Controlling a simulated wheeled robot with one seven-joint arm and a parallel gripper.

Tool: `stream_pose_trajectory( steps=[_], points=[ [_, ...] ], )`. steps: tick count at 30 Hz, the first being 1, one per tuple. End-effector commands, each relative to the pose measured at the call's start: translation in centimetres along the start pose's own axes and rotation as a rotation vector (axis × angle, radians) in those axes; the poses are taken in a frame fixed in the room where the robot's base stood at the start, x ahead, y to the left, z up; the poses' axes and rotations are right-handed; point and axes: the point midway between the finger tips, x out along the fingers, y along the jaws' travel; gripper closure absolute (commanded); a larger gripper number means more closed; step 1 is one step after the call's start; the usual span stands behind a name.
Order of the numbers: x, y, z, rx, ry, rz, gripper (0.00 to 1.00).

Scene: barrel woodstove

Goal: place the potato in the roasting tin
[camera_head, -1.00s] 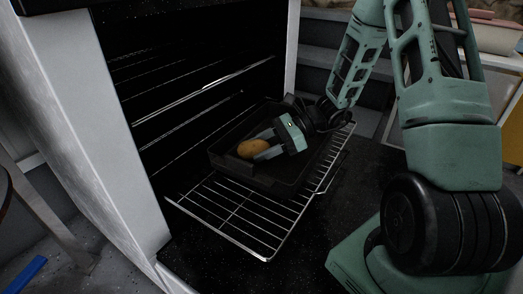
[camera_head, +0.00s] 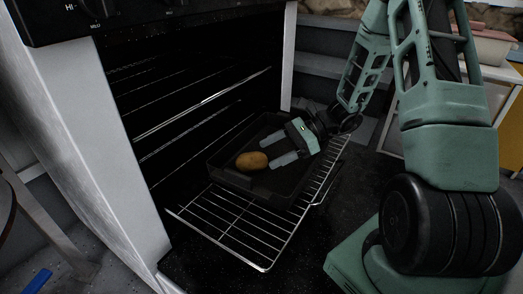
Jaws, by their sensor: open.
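The potato (camera_head: 252,160) is brown and oval and lies inside the dark roasting tin (camera_head: 230,183), toward its left part. The tin sits on a wire oven rack (camera_head: 238,232) that is pulled out of the oven. My gripper (camera_head: 277,150) is open and empty, over the tin just right of the potato. Its two fingers point left toward the potato, with a small gap between the fingertips and it. The tin's far right part is partly hidden by my gripper and wrist.
The oven's dark cavity, with more rack bars (camera_head: 205,98), is behind and left of the tin. The white oven side (camera_head: 88,150) stands at left. The lowered dark oven door (camera_head: 330,215) lies under the rack. A cabinet (camera_head: 500,110) is at right.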

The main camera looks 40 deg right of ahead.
Motion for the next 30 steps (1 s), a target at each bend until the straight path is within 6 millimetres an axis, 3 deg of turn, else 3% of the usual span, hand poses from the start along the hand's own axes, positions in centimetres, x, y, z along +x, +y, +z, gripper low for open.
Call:
stream_pose_trajectory(
  steps=[3, 9, 17, 20, 23, 26, 30],
  points=[
    [-3.0, -0.1, 0.6, 0.001, 0.0, -0.004, 0.24],
    [-6.1, -0.1, 0.4, 0.0, 0.0, -0.002, 0.24],
    [-7.4, 0.0, 0.1, -0.002, 0.0, 0.003, 0.24],
    [-6.7, 0.4, 0.8, -0.031, 0.014, 0.035, 0.24],
    [-4.6, 1.5, 2.5, -0.113, 0.052, 0.129, 0.24],
    [-1.2, 4.2, 5.4, -0.279, 0.124, 0.3, 0.24],
    [3.2, 9.8, 9.2, -0.608, 0.24, 0.595, 0.24]
  ],
)
